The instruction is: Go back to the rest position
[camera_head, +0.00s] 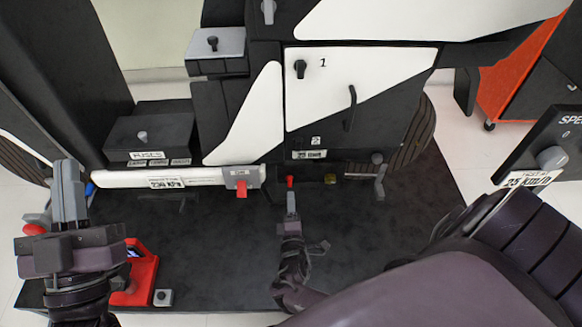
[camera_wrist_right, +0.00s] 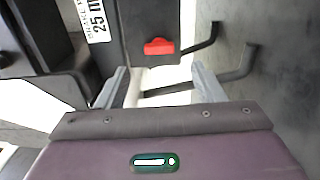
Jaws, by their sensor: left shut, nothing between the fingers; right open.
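My left gripper (camera_head: 68,170) is at the left of the head view, fingers pointing up the picture. It is shut and empty, in front of the dark chassis rig and apart from its panels. My right gripper (camera_wrist_right: 162,88) shows in the right wrist view with its two grey fingers spread apart. A white piece and a dark bar show in the gap between them; I cannot tell how far beyond the fingertips they are.
The rig has a white door (camera_head: 370,75) with a black handle (camera_head: 350,108). A red block (camera_wrist_right: 158,46) and a black bent lever (camera_wrist_right: 205,42) lie close ahead of my right gripper. A red device (camera_head: 140,275) sits beside my left gripper. A speed panel (camera_head: 560,140) stands right.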

